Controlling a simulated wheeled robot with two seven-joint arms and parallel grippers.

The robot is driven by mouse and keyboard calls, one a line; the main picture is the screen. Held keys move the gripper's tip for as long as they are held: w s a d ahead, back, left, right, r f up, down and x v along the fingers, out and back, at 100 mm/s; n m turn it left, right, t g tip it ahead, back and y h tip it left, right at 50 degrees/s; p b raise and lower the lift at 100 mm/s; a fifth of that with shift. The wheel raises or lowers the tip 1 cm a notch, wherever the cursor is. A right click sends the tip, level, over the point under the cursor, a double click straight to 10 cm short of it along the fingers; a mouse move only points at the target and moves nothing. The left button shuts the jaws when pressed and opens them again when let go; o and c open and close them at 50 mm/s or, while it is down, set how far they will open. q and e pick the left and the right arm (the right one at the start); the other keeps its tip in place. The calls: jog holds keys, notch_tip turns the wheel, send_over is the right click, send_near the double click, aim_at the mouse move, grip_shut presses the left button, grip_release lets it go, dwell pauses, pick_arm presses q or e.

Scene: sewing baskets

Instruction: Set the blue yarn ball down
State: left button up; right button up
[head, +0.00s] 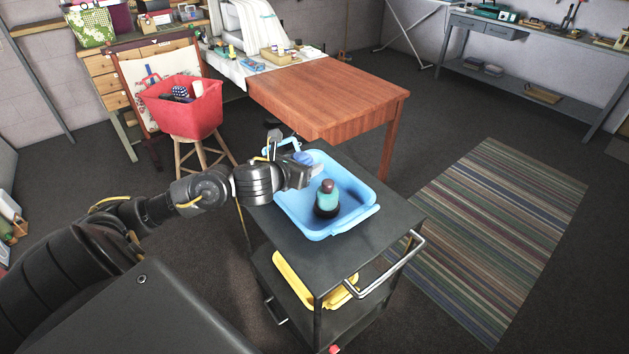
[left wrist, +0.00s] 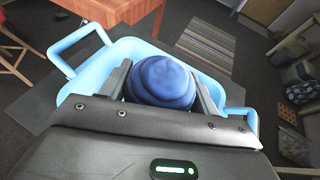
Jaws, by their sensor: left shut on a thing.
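The blue yarn ball (left wrist: 162,82) sits between the two fingers of my left gripper (left wrist: 164,84) in the left wrist view. In the head view the ball (head: 303,158) shows partly behind the left gripper (head: 302,172), at the far left part of the light blue basket (head: 346,228). The gripper is shut on the ball, over the basket. The basket also shows around the ball in the left wrist view (left wrist: 127,50). I cannot tell whether the ball touches the basket floor. My right gripper is not in view.
A teal, black and maroon stack (head: 326,198) stands in the basket, right of the gripper. The basket is on a dark cart (head: 392,222) with a yellow tray (head: 290,283) below. A wooden table (head: 325,95) and a red bin (head: 190,112) on a stool stand behind.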

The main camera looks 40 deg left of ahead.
pick_arm(q)
jog(key=w+a+f, duration=0.1)
jog(key=w+f, duration=0.1)
jog(key=w, duration=0.1)
jog(key=w+a+f, duration=0.2)
jog(key=w+f, duration=0.1)
jog(key=w+a+f, duration=0.1)
jog(key=w+f, duration=0.1)
jog(key=w, duration=0.1)
jog(key=shift+w+a+f, duration=0.1)
jog(key=shift+a+f, duration=0.15)
jog(key=shift+a, duration=0.1)
jog(key=shift+w+a+f, duration=0.15)
jog(key=shift+w+f, duration=0.15)
jog(key=shift+f, duration=0.2)
jog(key=shift+w+a+f, duration=0.1)
jog(key=shift+w+f, duration=0.15)
jog(key=shift+f, duration=0.05)
notch_tip(320, 180, down, 3)
jog(key=shift+r, duration=0.1)
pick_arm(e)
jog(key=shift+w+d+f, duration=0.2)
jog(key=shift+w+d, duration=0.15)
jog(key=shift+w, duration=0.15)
pick_arm(q)
jog(key=shift+b, duration=0.3)
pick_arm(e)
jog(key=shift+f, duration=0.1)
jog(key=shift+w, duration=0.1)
